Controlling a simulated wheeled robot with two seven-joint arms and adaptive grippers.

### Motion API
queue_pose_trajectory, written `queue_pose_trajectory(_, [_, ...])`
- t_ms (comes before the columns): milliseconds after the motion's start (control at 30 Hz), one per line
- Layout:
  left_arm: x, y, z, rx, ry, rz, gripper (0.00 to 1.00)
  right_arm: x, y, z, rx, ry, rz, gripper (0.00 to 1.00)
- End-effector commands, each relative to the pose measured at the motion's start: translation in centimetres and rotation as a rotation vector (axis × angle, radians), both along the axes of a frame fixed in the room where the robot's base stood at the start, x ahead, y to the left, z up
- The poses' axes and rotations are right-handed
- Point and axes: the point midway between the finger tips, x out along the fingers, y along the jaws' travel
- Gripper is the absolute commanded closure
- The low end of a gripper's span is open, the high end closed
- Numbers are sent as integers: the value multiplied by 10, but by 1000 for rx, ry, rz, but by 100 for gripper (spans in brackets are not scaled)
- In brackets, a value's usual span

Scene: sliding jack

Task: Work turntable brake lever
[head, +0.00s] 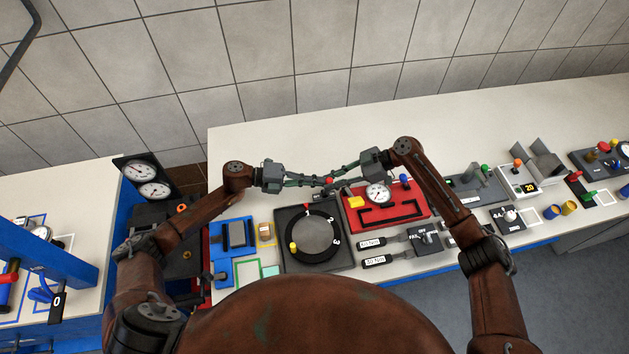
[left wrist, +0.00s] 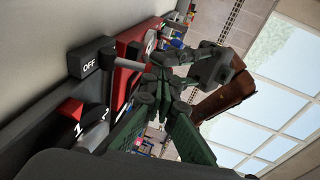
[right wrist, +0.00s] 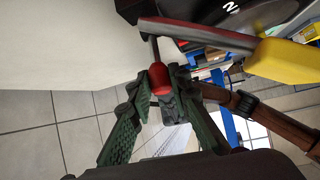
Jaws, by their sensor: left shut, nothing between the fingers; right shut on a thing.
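My right gripper (head: 336,182) is shut on this knob. In the right wrist view the knob (right wrist: 158,80) sits between the fingers at the end of a grey rod. My left gripper (head: 318,182) is shut and empty just left of the knob. An OFF block (left wrist: 88,62) shows in the left wrist view.
A red panel (head: 410,212) with a gauge (head: 377,193) and a yellow block (head: 356,202) lies right of the turntable. A blue device (head: 236,235) stands to its left. Labelled handles (head: 373,261) lie in front. The bench behind the grippers is clear.

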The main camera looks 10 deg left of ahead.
Motion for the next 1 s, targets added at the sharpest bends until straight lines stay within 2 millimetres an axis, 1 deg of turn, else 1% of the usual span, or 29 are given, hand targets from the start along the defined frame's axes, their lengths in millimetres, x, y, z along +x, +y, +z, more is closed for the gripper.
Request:
queue_pose_trajectory(33, [1, -7, 1, -3, -1, -3, 100, 1, 0, 1, 1, -3, -3, 100])
queue_pose_trajectory(67, [2, -8, 0, -3, -1, -2, 100, 1, 0, 1, 2, -3, -3, 100])
queue_pose_trajectory(267, [2, -9, 1, -4, -1, -3, 100, 0, 2, 1, 4, -3, 0, 100])
queue_pose_trajectory(300, [2, -10, 1, -4, -2, -4, 100, 0, 2, 2, 4, -2, -1, 81])
queue_pose_trajectory(533, [2, -8, 1, -3, -1, -2, 100, 0, 1, 1, 2, 0, 1, 65])
queue_pose_trajectory(867, [2, -7, 0, -2, 0, -2, 100, 1, -2, 2, 1, 0, -1, 64])
queue_pose_trajectory(1000, [2, -7, 0, -2, 0, -1, 100, 4, -15, 10, -1, -1, -2, 64])
